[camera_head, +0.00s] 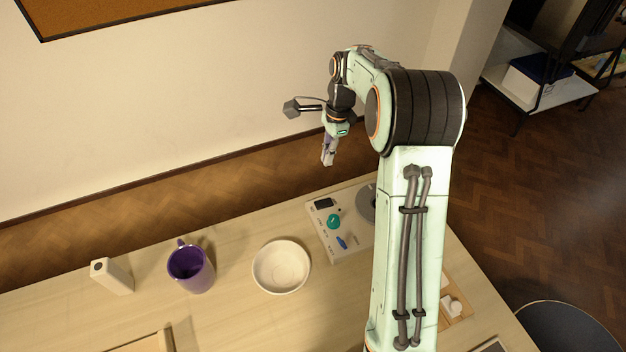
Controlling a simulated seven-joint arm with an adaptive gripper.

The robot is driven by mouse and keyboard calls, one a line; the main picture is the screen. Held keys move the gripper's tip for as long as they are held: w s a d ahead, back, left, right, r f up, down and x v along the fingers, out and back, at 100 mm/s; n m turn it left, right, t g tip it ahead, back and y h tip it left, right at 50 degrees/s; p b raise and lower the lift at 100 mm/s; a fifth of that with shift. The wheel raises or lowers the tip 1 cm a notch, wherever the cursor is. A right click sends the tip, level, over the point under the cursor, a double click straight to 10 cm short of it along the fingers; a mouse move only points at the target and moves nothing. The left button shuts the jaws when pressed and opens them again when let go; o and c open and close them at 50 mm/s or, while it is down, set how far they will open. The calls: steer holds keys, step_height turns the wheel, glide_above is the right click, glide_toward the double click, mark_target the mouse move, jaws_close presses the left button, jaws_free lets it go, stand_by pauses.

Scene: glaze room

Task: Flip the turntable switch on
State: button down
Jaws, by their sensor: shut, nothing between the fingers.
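A pale control panel (325,245) lies on the table, with a dark display (324,204), a teal knob (333,221) and a small blue switch (342,242). A grey round disc (366,203), which looks like the turntable, is at the panel's right and is partly hidden by my arm. I cannot tell which way the switch is set. My gripper (327,160) is shut and empty, pointing down. In the picture it appears above the panel's far edge, apart from the panel and the switch.
A white bowl (281,267) stands left of the panel. Further left are a purple mug (190,268) and a white box-shaped object (112,277). A wooden tray with a white item (453,307) is right of my arm. The wall (150,110) rises behind the table.

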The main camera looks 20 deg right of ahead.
mark_target(320, 204)
steer(key=shift+s+d+f, duration=0.1)
steer(key=shift+d, duration=0.15)
steer(key=shift+f, duration=0.1)
steer(key=f, duration=0.4)
steer(key=a+f, duration=0.1)
steer(key=f, duration=0.4)
steer(key=a+f, duration=0.1)
steer(key=f, duration=0.3)
steer(key=shift+f, duration=0.35)
steer(key=shift+a+f+h, duration=0.15)
steer(key=shift+f+h, duration=0.1)
steer(key=shift+h, duration=0.05)
steer(key=shift+d, duration=0.25)
